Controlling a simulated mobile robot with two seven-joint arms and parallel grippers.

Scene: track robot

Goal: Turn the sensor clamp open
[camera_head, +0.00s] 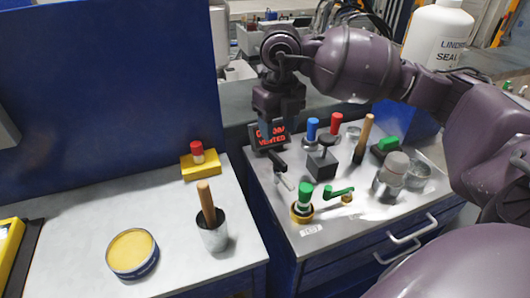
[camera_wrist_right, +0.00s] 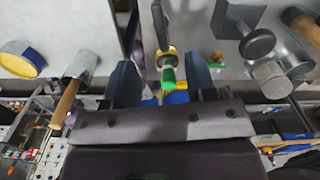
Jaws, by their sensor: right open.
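No part is plainly marked as the sensor clamp, so I cannot tell which one it is. A dark lever with a pale rod (camera_head: 284,180) stands on the right bench, just below a black display with red letters (camera_head: 270,135). A green lever handle (camera_head: 340,192) lies to its right. A green-capped knob in a yellow ring (camera_head: 304,200) is in front; it also shows in the wrist view (camera_wrist_right: 168,73), between the fingers in the picture. My left gripper is out of view.
A black T-handled block (camera_head: 322,162), blue knob (camera_head: 312,128), red knob (camera_head: 336,123), wooden handle (camera_head: 363,138) and grey-capped jar (camera_head: 391,175) crowd the right bench. The left bench holds a yellow-topped tin (camera_head: 132,250) and a cup (camera_head: 213,235). A gap separates the benches.

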